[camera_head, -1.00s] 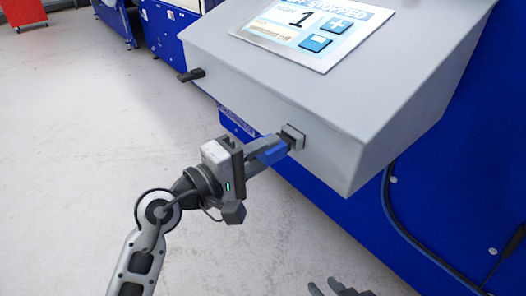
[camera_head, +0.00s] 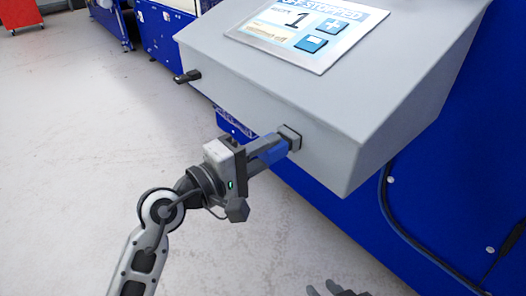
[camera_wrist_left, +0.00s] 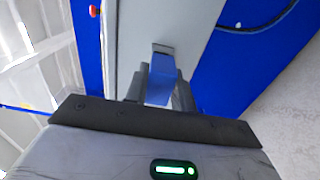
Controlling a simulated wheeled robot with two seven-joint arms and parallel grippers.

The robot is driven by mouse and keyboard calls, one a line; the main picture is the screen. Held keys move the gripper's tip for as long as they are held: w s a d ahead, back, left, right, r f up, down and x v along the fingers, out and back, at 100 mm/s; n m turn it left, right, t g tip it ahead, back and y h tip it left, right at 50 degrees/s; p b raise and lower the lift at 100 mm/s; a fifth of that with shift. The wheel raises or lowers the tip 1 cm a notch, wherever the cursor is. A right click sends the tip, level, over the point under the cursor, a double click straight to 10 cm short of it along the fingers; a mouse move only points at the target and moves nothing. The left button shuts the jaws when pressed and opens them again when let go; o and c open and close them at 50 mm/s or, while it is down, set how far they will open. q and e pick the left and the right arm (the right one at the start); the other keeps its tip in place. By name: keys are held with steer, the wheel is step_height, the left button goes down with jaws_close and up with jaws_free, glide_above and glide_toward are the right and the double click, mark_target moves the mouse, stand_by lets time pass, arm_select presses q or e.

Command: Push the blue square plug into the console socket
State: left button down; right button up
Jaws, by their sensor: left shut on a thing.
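The blue plug (camera_head: 272,151) is held between the fingers of my left gripper (camera_head: 268,150), at the lower front of the grey console (camera_head: 250,103). Its front end is at the socket (camera_head: 290,137), a small grey square housing on the console face. In the left wrist view the blue plug (camera_wrist_left: 161,80) lies between the two dark fingers, and its far end meets the socket (camera_wrist_left: 163,48). How deep the plug sits in the socket cannot be told. My right gripper (camera_head: 335,289) shows only partly at the bottom edge; its fingertips appear apart.
The console's tilted top holds a screen (camera_head: 305,30). A blue machine body (camera_head: 450,150) and a dark cable (camera_head: 400,225) stand at the right.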

mark_target(261, 155)
arm_select(q)
steer(key=shift+w+d, duration=0.3)
steer(key=shift+d, duration=0.1)
steer(key=c, duration=1.1)
jaws_free()
steer(key=shift+b+v, duration=0.4)
steer(key=shift+v, duration=2.15)
steer(key=shift+s+a, duration=0.3)
steer(key=shift+a, duration=0.1)
